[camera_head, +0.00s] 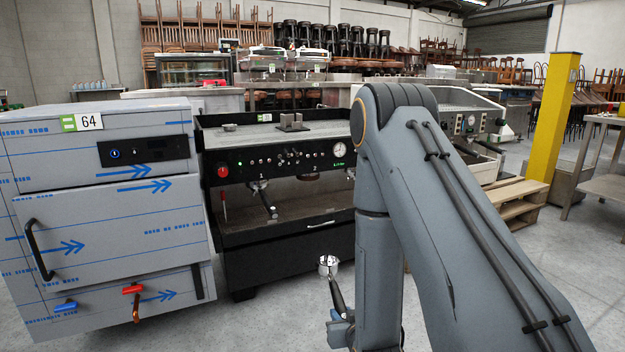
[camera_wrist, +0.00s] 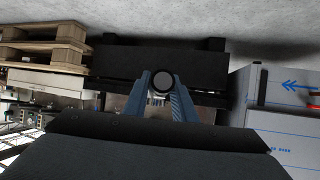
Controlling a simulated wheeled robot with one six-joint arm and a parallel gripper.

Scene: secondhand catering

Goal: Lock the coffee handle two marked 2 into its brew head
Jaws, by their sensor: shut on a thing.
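The coffee handle (camera_head: 338,296), with a shiny metal basket (camera_head: 328,265) at its top, is held upright in front of the black coffee machine (camera_head: 285,252). My gripper (camera_head: 341,322) is shut on its lower end. In the wrist view my gripper (camera_wrist: 161,98) has its two blue-grey fingers around the round dark handle end (camera_wrist: 163,81). The basket is apart from the machine, lower than the brew heads. The number 2 (camera_head: 315,169) marks the right brew head, whose underside is hard to make out. Any mark on the held handle cannot be read.
Another handle (camera_head: 267,202) sits in the brew head under number 1. A wrapped grey oven (camera_head: 110,210) stands close on the machine's left. My arm hides the machine's right end. Wooden pallets (camera_head: 515,200) and a yellow post (camera_head: 552,120) are at the right.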

